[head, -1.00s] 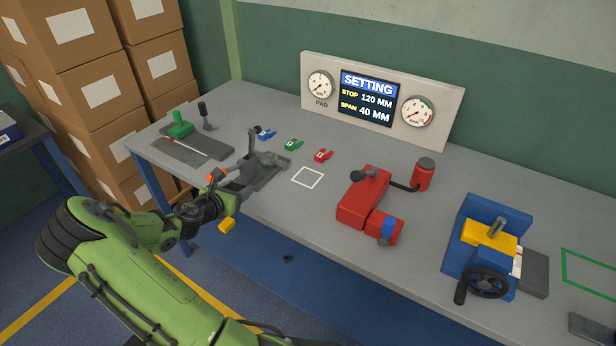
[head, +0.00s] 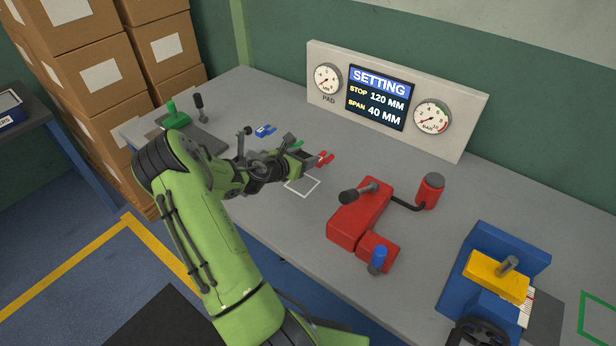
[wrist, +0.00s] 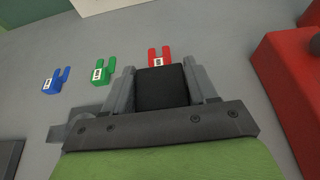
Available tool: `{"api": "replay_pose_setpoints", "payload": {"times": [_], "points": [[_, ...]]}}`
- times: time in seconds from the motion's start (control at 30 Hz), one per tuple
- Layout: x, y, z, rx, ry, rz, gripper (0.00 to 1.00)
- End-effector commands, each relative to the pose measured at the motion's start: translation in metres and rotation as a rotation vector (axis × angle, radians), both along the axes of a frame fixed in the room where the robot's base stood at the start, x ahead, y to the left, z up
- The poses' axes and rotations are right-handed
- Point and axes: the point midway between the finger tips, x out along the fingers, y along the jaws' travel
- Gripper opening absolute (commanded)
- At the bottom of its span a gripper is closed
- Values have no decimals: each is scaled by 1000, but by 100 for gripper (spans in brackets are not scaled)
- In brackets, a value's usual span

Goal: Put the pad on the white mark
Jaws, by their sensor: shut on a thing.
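My gripper (wrist: 161,92) is shut on a black, square-faced pad (wrist: 162,88), held between its two grey fingers. In the head view my gripper (head: 299,163) is above the bench, just behind the white mark (head: 303,187), a thin white square outline on the grey top. The pad is hard to make out there. The gripper hides part of the mark's back edge. The mark does not show in the wrist view, and the gap between pad and bench cannot be told.
Red (wrist: 159,58), green (wrist: 103,72) and blue (wrist: 56,80) forked pieces lie beyond the gripper. A red fixture (head: 358,212) stands right of the mark. A lever (head: 248,131) rises left of my gripper. A gauge panel (head: 395,97) stands behind; a blue vise (head: 495,270) is far right.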

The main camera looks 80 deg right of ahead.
Motion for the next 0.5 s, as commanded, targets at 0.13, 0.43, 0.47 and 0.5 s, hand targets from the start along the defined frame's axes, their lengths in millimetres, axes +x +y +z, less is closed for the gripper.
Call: {"api": "replay_pose_setpoints", "payload": {"times": [0.13,0.43,0.47,0.5], "points": [[0,0,-37,2,3,0,25],[0,0,-82,2,2,0,25],[0,0,-83,1,1,-1,25],[0,0,-82,-1,1,-1,25]]}}
